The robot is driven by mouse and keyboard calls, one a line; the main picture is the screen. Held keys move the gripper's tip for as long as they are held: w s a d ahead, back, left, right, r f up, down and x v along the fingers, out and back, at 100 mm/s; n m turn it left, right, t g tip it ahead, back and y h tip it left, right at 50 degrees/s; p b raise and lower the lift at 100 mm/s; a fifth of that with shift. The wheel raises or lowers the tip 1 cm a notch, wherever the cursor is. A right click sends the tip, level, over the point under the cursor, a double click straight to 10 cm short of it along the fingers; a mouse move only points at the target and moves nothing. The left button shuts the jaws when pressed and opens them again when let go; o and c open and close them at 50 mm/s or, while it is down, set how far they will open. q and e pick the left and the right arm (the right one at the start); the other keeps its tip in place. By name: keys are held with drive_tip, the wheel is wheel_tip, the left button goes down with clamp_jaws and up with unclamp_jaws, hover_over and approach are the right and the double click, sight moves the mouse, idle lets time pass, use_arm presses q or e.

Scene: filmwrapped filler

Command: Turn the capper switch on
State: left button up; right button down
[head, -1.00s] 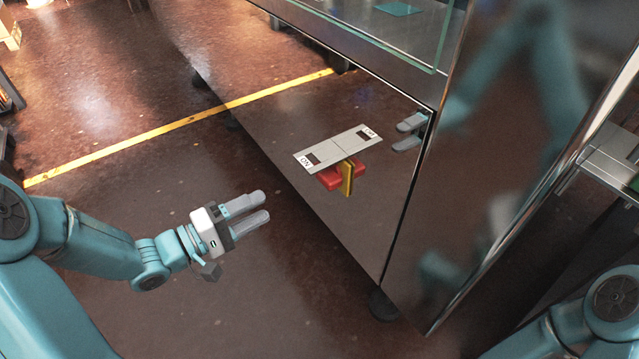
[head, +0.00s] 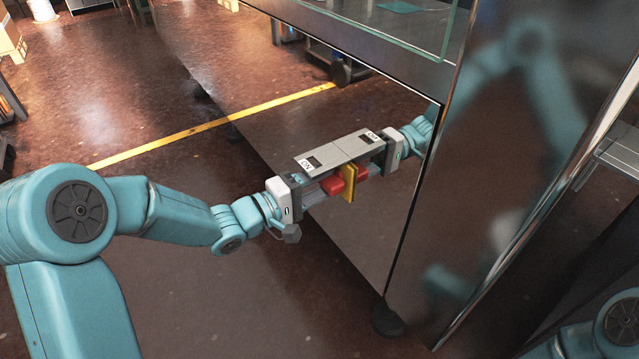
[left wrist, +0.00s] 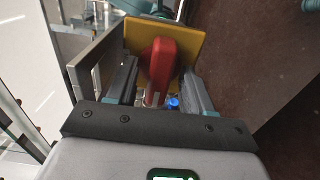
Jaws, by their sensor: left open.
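The capper switch has a red knob (head: 334,185) on a yellow plate (head: 349,184), mounted on a shiny machine panel. A grey label plate (head: 318,160) marked ON sits just above it. My left gripper (head: 322,188) is at the switch, its fingers pointing at the panel. In the left wrist view, the red knob (left wrist: 160,65) stands between the two open fingers of the left gripper (left wrist: 158,85), with the yellow plate (left wrist: 190,45) behind it. Whether a finger touches the knob is unclear. My right gripper is not in view.
The mirror-like panel (head: 380,235) reflects the switch, label and my gripper. A second shiny face (head: 490,210) stands to the right. A yellow floor line (head: 210,126) crosses the open brown floor at the left. The machine's foot (head: 387,320) rests near the front.

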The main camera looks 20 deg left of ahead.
use_arm(q)
clamp_jaws()
drive_tip(key=m+b, duration=0.1)
drive_tip(key=m, duration=0.3)
drive_tip(key=shift+m, duration=0.4)
drive_tip(key=m+b, duration=0.2)
drive_tip(key=m, duration=0.3)
drive_tip(key=shift+f+m, duration=0.1)
drive_tip(key=shift+m, duration=0.2)
drive_tip(key=m+b, duration=0.1)
drive_tip(key=m, duration=0.1)
drive_tip(key=shift+m, duration=0.3)
drive_tip(key=m+b, duration=0.3)
drive_tip(key=m, duration=0.1)
drive_tip(key=shift+m, duration=0.4)
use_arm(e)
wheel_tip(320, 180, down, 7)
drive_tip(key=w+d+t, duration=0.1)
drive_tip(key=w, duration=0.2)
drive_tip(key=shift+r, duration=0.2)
